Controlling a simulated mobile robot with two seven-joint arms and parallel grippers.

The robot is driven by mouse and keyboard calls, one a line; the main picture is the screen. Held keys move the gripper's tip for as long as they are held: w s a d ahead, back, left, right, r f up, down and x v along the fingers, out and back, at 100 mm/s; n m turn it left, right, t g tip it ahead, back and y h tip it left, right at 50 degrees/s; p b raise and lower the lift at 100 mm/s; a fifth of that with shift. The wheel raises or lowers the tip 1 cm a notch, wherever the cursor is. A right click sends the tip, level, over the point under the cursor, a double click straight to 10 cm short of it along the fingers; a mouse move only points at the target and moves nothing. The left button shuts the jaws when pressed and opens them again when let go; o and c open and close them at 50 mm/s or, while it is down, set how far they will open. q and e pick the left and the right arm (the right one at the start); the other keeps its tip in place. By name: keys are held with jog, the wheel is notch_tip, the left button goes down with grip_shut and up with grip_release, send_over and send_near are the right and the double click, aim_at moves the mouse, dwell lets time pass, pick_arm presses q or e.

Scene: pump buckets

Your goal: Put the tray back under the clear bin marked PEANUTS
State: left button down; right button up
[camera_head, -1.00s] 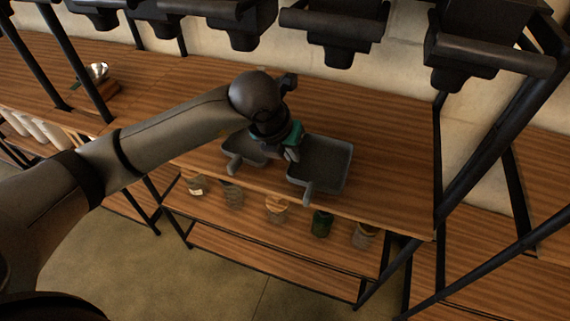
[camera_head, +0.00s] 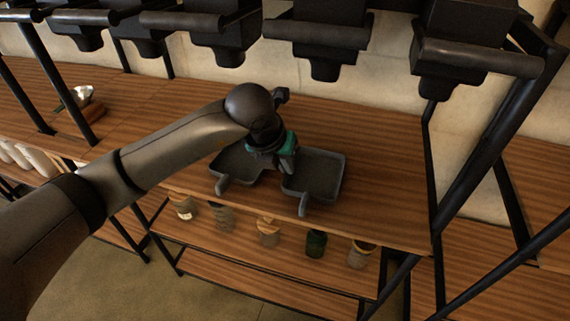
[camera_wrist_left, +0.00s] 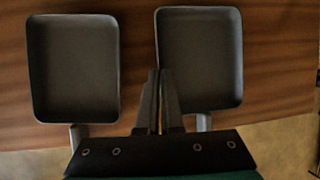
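Two grey trays with handles toward the front edge lie on the wooden counter: a left tray (camera_head: 235,162) and a right tray (camera_head: 318,176). The wrist view shows the left tray (camera_wrist_left: 75,70) and right tray (camera_wrist_left: 200,58) empty, with a strip of wood between them. My left gripper (camera_head: 289,165) points down between the two trays. In the wrist view its fingers (camera_wrist_left: 160,75) are together with nothing between them; I cannot tell if they touch a tray. My right gripper is not in view. Dark bins hang above; no PEANUTS marking or clear bin is readable.
Several dark bins with spouts, such as this one (camera_head: 316,38), hang along the rack above the counter (camera_head: 385,170). Several jars, one dark green (camera_head: 316,243), stand on the shelf below. A black post (camera_head: 470,165) bounds the right. Counter behind and right of the trays is clear.

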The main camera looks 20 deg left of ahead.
pick_arm(q)
jog(key=c, duration=1.5)
grip_release()
jog(key=shift+f, duration=0.2)
jog(key=o, duration=0.5)
